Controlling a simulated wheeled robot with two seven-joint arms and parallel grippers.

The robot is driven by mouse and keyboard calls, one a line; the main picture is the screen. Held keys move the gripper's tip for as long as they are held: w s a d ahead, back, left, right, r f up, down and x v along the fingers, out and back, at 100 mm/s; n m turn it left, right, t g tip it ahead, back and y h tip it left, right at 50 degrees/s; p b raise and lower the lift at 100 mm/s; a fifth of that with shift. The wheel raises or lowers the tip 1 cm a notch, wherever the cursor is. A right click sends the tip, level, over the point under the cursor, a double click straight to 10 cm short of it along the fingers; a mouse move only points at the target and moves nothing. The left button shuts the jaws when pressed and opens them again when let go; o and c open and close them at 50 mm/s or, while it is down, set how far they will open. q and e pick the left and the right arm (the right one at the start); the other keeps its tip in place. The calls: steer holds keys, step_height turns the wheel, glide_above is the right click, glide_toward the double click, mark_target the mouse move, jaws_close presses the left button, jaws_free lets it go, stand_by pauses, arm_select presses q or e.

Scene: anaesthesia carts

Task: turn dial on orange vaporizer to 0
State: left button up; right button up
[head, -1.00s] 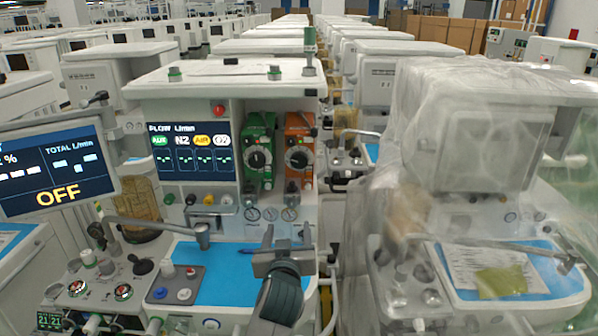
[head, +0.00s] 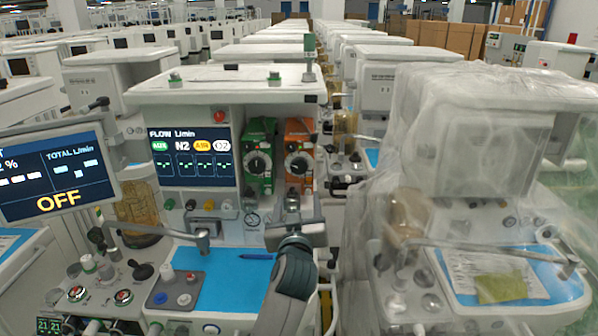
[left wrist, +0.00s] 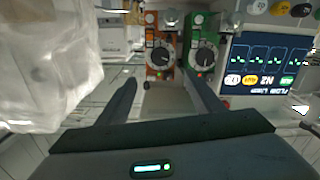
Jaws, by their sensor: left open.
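The orange vaporizer (head: 299,137) hangs on the front of the near cart, right of the green vaporizer (head: 259,158). The green vaporizer (left wrist: 197,28) is beside the right finger there. My right gripper is not in view.
A flow screen (head: 190,157) is left of the vaporizers. A blue work surface (head: 225,285) with a pen (head: 256,256) lies below. A plastic-covered cart (head: 480,170) stands close on the right. A monitor (head: 57,172) reading OFF is at far left.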

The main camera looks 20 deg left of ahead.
mark_target(299, 168)
arm_select(q)
steer(key=p+x, duration=0.4)
steer(key=x, duration=1)
steer(key=shift+w+a+p, duration=0.1)
steer(key=shift+w+p, duration=0.25)
steer(key=shift+p, duration=0.05)
steer(key=shift+w+a, duration=0.15)
steer(key=shift+w, duration=0.5)
steer(key=shift+f, duration=0.1)
steer(key=c, duration=1.1)
